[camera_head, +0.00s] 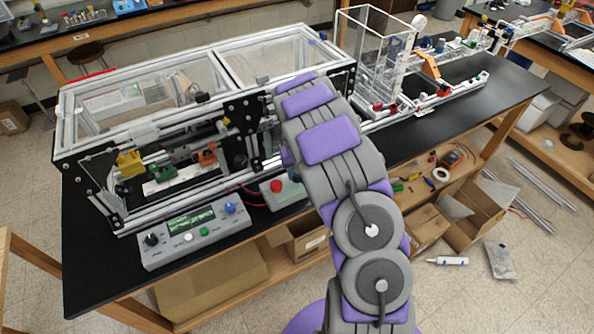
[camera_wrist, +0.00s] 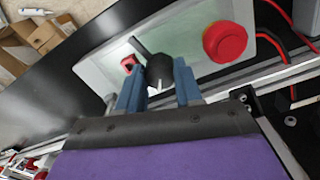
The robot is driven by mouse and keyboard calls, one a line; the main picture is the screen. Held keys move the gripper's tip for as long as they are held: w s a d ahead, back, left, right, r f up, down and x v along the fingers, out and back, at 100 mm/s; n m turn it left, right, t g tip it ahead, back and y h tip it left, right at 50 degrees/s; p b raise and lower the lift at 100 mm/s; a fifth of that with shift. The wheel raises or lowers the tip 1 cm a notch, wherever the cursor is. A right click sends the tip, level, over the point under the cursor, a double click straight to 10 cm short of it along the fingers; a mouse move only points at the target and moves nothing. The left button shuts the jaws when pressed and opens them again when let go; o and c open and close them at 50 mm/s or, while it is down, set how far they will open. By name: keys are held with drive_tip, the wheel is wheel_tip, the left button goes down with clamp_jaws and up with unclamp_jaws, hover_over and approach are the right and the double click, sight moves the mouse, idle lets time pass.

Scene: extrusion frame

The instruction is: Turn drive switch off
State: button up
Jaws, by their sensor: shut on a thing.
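A pale switch box (camera_wrist: 92,70) with a large red button (camera_wrist: 225,42) fills the upper part of the wrist view. On it is a black knob (camera_wrist: 159,68), which appears to be the drive switch, with a thin dark bar sticking out to its upper left. A small red part (camera_wrist: 128,63) shows just left of the knob. My gripper (camera_wrist: 158,80) has its two blue fingers on either side of the knob, shut on it. In the head view the switch box (camera_head: 288,193) and red button (camera_head: 276,186) show at the bench's front; my arm hides the gripper and knob.
A control box (camera_head: 195,232) with a green display and knobs stands left of the switch box. The extrusion frame (camera_head: 90,160) stands right behind. Red and black cables (camera_wrist: 272,35) run beside the red button. Cardboard boxes (camera_head: 470,215) lie on the shelf below.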

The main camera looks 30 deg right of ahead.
drive_tip(key=n, duration=0.3)
drive_tip(key=shift+a+n+p, duration=0.1)
drive_tip(key=shift+n+p, duration=0.2)
drive_tip(key=n, duration=0.3)
drive_tip(key=shift+n, duration=0.3)
drive_tip(key=n+p, duration=0.1)
drive_tip(key=n, duration=0.2)
drive_tip(key=shift+n, duration=2.5)
drive_tip(key=o, duration=1)
drive_tip(key=shift+o, duration=0.2)
drive_tip(key=shift+r, duration=0.1)
